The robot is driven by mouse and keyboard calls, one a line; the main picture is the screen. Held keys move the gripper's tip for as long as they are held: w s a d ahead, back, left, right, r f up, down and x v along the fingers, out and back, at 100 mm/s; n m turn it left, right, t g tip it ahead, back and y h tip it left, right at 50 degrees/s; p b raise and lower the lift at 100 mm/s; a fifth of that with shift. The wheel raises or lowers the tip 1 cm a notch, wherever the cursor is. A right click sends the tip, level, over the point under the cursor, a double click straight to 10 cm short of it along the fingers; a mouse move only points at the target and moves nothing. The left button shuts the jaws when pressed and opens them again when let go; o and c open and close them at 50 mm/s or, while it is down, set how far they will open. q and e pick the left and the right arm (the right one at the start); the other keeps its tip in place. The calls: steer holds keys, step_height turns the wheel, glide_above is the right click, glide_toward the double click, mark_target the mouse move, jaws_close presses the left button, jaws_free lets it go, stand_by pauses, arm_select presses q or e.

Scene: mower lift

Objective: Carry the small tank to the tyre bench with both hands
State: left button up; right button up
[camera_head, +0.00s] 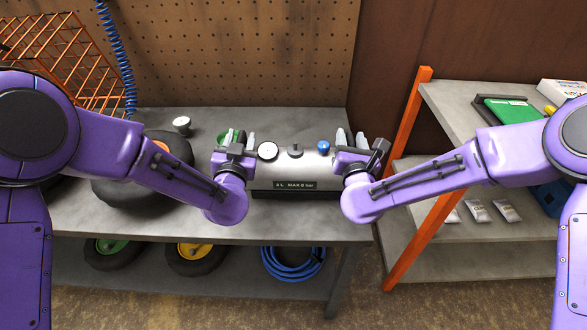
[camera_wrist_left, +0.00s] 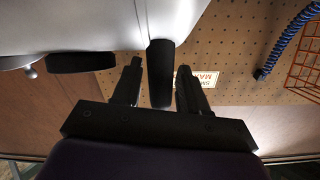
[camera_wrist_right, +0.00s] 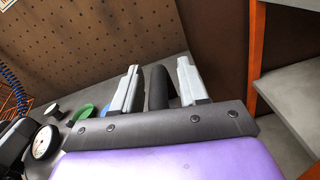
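The small tank (camera_head: 295,168) is a grey cylinder with a dark label, a white dial gauge and a blue knob. It is level over the tyre bench (camera_head: 290,222); I cannot tell whether it rests on the top. My left gripper (camera_head: 239,141) is at its left end, with a black handle (camera_wrist_left: 161,75) between its fingers. My right gripper (camera_head: 351,142) is at its right end, with another black handle (camera_wrist_right: 159,88) between its fingers.
Wheels and a blue hose (camera_head: 292,262) are below. A shelf with an orange post (camera_head: 408,180) stands right.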

arm_select(q)
jaws_close()
arm_select(e)
jaws_close()
arm_select(q)
steer(key=shift+r, duration=0.1)
arm_select(e)
steer(key=shift+r, duration=0.15)
stand_by(0.7)
